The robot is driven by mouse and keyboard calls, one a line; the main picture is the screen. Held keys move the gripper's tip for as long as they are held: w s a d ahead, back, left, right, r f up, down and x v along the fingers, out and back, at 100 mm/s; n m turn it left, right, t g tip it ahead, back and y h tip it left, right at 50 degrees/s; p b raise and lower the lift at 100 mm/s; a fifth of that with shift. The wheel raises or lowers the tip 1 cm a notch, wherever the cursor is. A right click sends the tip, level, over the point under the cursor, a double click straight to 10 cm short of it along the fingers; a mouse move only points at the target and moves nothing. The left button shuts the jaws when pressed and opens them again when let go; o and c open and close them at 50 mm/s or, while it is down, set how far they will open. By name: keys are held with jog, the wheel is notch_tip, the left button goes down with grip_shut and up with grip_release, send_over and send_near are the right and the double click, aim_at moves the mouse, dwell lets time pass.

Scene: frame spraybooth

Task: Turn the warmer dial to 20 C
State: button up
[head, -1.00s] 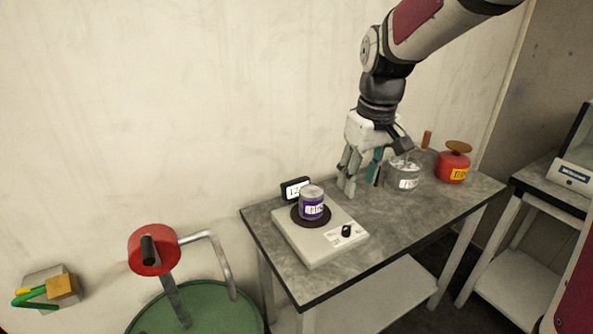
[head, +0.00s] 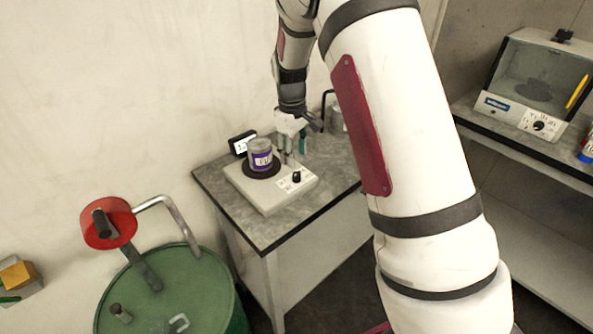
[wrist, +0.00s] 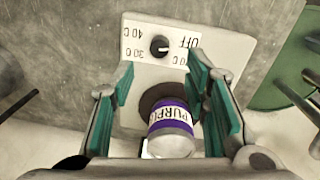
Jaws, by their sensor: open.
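The warmer (head: 266,205) is a pale box on the grey bench, with a black dial (head: 297,176) on its front right. In the wrist view the dial (wrist: 159,45) sits among the marks OFF, 30 C, 40 C and one partly hidden mark. Its white pointer line seems to face the OFF side. A can with a purple label (head: 260,156) stands on the warmer's dark round plate. My gripper (head: 291,158) is open above the warmer, beside the can. In the wrist view its teal-padded fingers (wrist: 162,95) are apart, with the dial beyond their tips and the can between them.
A small display (head: 241,143) stands behind the warmer. My arm hides much of the bench's right part.

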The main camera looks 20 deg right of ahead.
aim_at(296, 174)
jog(key=f, duration=0.7)
jog(key=shift+w+d+f+p, duration=0.1)
jog(key=shift+d+f+p, duration=0.1)
jog(key=shift+p, duration=0.15)
grip_shut()
